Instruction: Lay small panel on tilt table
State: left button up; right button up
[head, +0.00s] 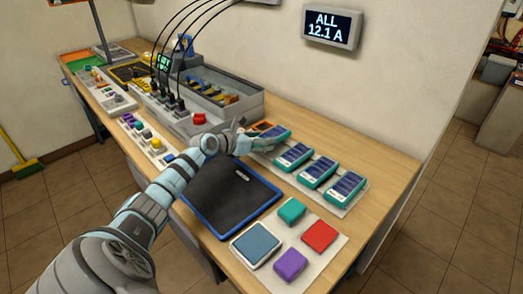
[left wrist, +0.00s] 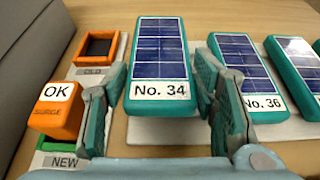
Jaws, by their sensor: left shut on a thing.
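The small panel No. 34 (left wrist: 158,55), blue cells in a teal frame, sits between the fingers of my left gripper (left wrist: 158,105), which is shut on it at the label end. In the head view the same panel (head: 274,133) is at the far left of the panel row, with my left gripper (head: 254,142) at its near-left side. I cannot tell whether it is clear of the white strip under it. A dark flat board with a blue rim (head: 272,206) lies in front; I cannot tell whether it is the tilt table. My right gripper is out of view.
Panel No. 36 (left wrist: 240,70) and other like panels (head: 318,172) stand to the right. An orange SURGE block (left wrist: 57,108) is close to the left finger. Coloured blocks (head: 320,235) lie on a front mat.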

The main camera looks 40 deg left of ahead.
pick_arm(q)
notch_tip(320, 180, down, 2)
jog(key=shift+f, duration=0.1)
jog(key=o, duration=1.3)
